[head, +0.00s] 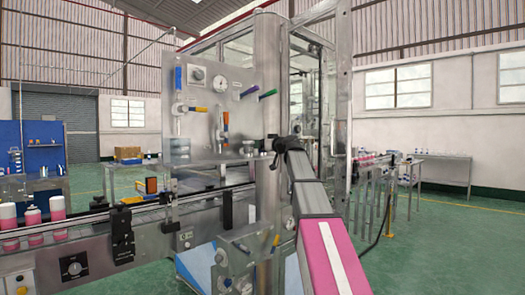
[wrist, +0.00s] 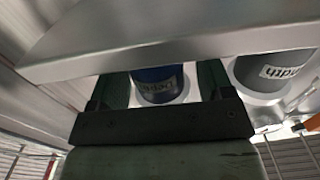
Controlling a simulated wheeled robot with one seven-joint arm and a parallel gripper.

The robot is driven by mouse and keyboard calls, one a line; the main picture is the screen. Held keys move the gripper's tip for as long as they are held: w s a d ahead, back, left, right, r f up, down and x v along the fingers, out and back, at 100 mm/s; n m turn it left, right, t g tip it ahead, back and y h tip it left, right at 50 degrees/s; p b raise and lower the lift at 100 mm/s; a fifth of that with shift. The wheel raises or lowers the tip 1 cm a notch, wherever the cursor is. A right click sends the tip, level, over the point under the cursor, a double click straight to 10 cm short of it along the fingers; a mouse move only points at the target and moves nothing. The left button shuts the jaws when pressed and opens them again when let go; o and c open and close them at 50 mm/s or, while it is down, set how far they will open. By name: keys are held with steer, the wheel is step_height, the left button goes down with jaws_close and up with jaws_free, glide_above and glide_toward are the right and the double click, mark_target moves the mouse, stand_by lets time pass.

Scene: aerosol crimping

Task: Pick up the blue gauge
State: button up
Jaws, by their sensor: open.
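The blue gauge (wrist: 157,86) is a dark blue cylinder with a pale label, seen upside down in the wrist view. My gripper (wrist: 163,76) is open, with one dark finger on each side of the gauge. Small gaps seem to show beside it, and I cannot tell whether either finger touches it. The upper part of the gauge in the picture is hidden behind a metal plate edge. In the head view I cannot make out the blue gauge or my fingers.
A grey labelled cylinder (wrist: 268,72) stands close to the right of my gripper. The metal plate (wrist: 170,42) crosses just in front of the fingers. In the head view, a steel column (head: 268,110) and machine panel (head: 207,100) stand close by, with a conveyor (head: 85,232) at left.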

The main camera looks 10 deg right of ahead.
steer(key=c, duration=0.9)
steer(key=shift+r, duration=0.15)
